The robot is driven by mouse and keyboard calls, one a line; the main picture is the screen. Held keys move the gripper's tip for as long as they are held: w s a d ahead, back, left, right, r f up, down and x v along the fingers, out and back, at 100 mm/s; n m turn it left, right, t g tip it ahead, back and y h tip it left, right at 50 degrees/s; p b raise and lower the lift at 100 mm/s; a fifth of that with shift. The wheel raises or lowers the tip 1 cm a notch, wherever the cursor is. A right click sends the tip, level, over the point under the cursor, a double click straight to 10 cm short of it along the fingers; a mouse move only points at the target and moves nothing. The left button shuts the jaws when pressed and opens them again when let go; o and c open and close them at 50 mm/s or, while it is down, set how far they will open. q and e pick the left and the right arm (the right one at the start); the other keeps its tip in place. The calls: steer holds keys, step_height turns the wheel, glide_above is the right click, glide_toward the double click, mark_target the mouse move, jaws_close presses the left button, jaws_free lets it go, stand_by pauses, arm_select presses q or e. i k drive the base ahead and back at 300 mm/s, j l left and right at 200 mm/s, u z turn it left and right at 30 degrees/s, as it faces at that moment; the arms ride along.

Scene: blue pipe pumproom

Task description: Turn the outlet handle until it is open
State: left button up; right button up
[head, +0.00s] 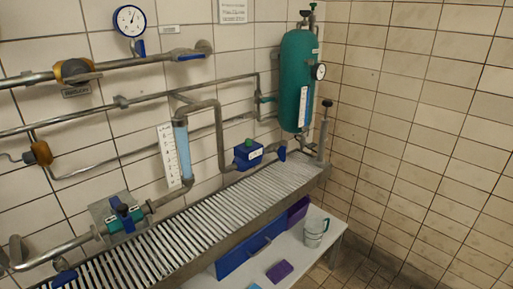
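Several blue handles show on the pipework, and I cannot tell which one is the outlet handle. A blue lever (189,57) lies along the upper pipe. A dark blue handle (122,208) stands on a green valve body (126,222) at the lower left. Another blue handle (64,276) is near the bottom left edge. A small blue handle (281,153) is below the green tank (297,82). The labels are too small to read. Neither of my grippers is in view.
A slatted metal grate (205,215) runs below the pipes. A white low table (290,262) holds a blue toolbox (245,256), a purple block (280,271) and a cup (314,236). A gauge (130,20) and a blue pump box (248,154) are on the pipework. Tiled wall (430,130) bounds the right.

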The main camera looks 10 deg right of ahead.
mark_target(281, 151)
steer(key=i+l+u, duration=0.15)
steer(key=l, duration=0.3)
steer(key=i+l+u, duration=0.15)
steer(key=l, duration=0.35)
steer(key=i+l+u, duration=0.15)
steer(key=l, duration=0.3)
steer(key=l+u, duration=0.15)
steer(key=l, duration=0.35)
steer(key=i, duration=0.05)
